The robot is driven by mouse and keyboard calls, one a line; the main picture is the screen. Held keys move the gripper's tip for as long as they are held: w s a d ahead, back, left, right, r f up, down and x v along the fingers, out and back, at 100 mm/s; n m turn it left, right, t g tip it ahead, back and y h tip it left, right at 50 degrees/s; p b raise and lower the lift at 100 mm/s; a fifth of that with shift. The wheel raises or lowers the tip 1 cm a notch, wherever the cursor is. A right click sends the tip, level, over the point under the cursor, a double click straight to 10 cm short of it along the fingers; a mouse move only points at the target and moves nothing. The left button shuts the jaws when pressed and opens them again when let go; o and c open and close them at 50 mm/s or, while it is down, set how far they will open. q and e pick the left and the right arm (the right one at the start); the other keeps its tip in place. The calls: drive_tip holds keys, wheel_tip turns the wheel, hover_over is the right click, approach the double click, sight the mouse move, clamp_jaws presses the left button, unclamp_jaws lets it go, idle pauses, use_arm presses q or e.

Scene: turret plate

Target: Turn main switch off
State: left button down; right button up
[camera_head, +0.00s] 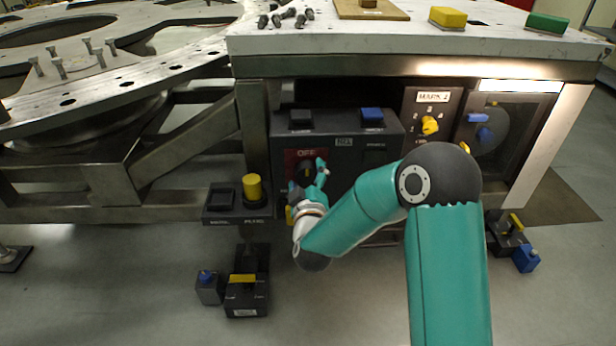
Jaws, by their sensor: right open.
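A dark grey box under the table edge has a red panel (293,155) with the word OFF on it. A round black knob (305,170) sits on this panel, with a small yellowish mark on it; I take it for the main switch. My right gripper (307,181) is open at the knob, one teal finger to its right and the other to its lower left. I cannot tell whether the fingers touch the knob. The gripper and wrist hide the lower part of the panel. My left gripper is not in view.
A panel with a yellow knob (430,125) is to the right, beside a dark door with a blue handle (478,118). A yellow cylinder (252,187) stands in a holder on the left. Bolts (287,16) and blocks lie on the white tabletop (400,40). Small boxes (246,297) stand on the floor.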

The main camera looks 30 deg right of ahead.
drive_tip(key=v, duration=0.7)
drive_tip(key=shift+s, duration=0.2)
drive_tip(key=shift+a+f, duration=0.1)
drive_tip(key=shift+a, duration=0.05)
drive_tip(key=s+a+f+g+y, duration=0.2)
drive_tip(key=a+f+y, duration=0.1)
drive_tip(key=f, duration=0.5)
drive_tip(key=s+a+f+g+y, duration=0.1)
drive_tip(key=a+f+g+y, duration=0.15)
drive_tip(key=f, duration=0.65)
drive_tip(key=s+a+f+g+y, duration=0.2)
drive_tip(key=a+f, duration=0.2)
drive_tip(key=f, duration=0.4)
drive_tip(key=s+a+f+m+g+y, duration=0.25)
drive_tip(key=s+a+f+g, duration=0.2)
drive_tip(key=s, duration=0.35)
drive_tip(key=s+a+f+m+g+y, duration=0.2)
drive_tip(key=s+a+f+g+y, duration=0.15)
drive_tip(key=s+a, duration=0.4)
wheel_tip(320, 180, up, 31)
drive_tip(key=s+d+p, duration=0.1)
drive_tip(key=p, duration=3.1)
drive_tip(key=shift+d+r, duration=0.2)
drive_tip(key=shift+d, duration=0.2)
